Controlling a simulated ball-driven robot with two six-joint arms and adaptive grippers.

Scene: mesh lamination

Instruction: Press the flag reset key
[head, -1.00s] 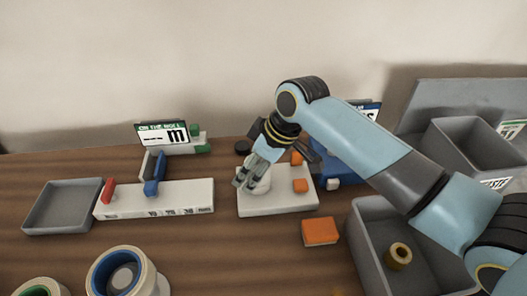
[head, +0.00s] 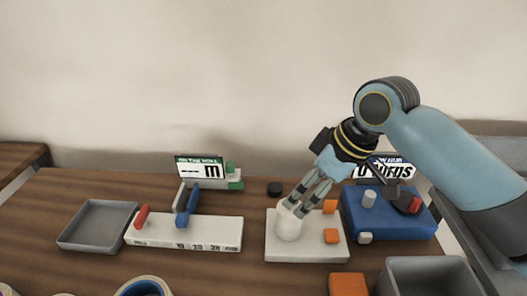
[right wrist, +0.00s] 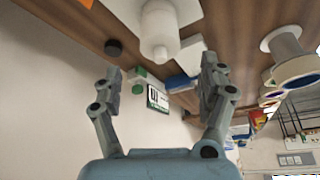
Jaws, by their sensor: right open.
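A blue box (head: 388,222) stands at the right with a grey knob, a red button (head: 415,205) and a small white key (head: 365,238). Its sign (head: 385,168) is partly hidden by my right arm. I cannot tell which key is the flag reset. A small green block (head: 236,184) sits by the green-topped metre sign (head: 200,168). My right gripper (head: 299,207) is open and empty, fingers pointing down at a white cylinder (head: 288,228) on a white plate (head: 277,252). The cylinder also shows beyond the fingers in the right wrist view (right wrist: 160,32). My left gripper is not in view.
Orange blocks (head: 331,236) sit on the white plate. A black puck (head: 274,189) lies behind it. A grey tray (head: 98,226) and a white bar (head: 190,232) with red and blue handles are at the left. A grey bin (head: 430,275) stands front right.

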